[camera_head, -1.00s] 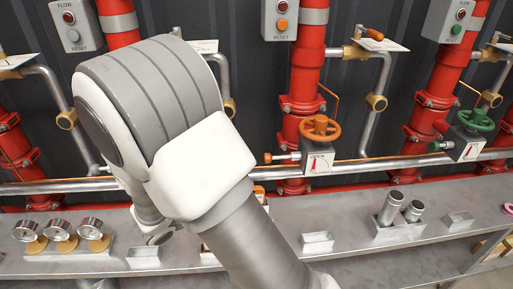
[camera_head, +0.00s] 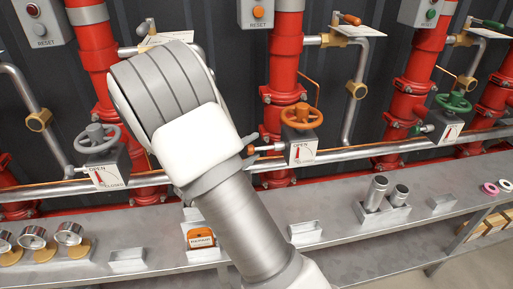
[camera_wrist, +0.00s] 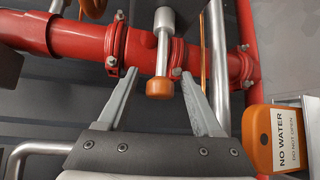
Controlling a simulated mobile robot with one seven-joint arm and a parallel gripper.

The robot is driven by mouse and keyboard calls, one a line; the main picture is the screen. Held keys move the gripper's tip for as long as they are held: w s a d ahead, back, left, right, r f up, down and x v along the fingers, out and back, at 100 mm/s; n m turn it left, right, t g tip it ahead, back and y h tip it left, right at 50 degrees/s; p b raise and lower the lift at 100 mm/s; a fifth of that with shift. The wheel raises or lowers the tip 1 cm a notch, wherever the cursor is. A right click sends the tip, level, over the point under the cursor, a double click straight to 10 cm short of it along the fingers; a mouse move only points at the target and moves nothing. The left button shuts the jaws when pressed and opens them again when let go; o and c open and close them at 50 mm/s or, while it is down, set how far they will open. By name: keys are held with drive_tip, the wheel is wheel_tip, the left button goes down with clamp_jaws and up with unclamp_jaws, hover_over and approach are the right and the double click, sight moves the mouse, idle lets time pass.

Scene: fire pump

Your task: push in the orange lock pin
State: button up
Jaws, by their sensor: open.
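The orange lock pin (camera_head: 250,149) sticks out to the left of the valve box (camera_head: 303,147) under the orange handwheel (camera_head: 301,115) in the head view. In the wrist view the lock pin (camera_wrist: 160,88) shows as an orange knob on a silver shaft, with a grey cylinder at its far end. My gripper (camera_wrist: 160,73) is open, with a finger on either side of the orange knob and a visible gap to each. Whether the knob lies at fingertip depth I cannot tell.
An orange tag (camera_wrist: 258,138) reading "NO WATER" is at the right of the wrist view. Red pipes (camera_head: 285,60) and a silver horizontal pipe (camera_head: 370,150) run behind. A grey handwheel (camera_head: 97,137) stands left, a green one (camera_head: 453,101) right. A metal shelf (camera_head: 340,232) holds trays and gauges.

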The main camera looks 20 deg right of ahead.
drive_tip(key=shift+x, duration=1.2)
clamp_jaws()
idle(0.6)
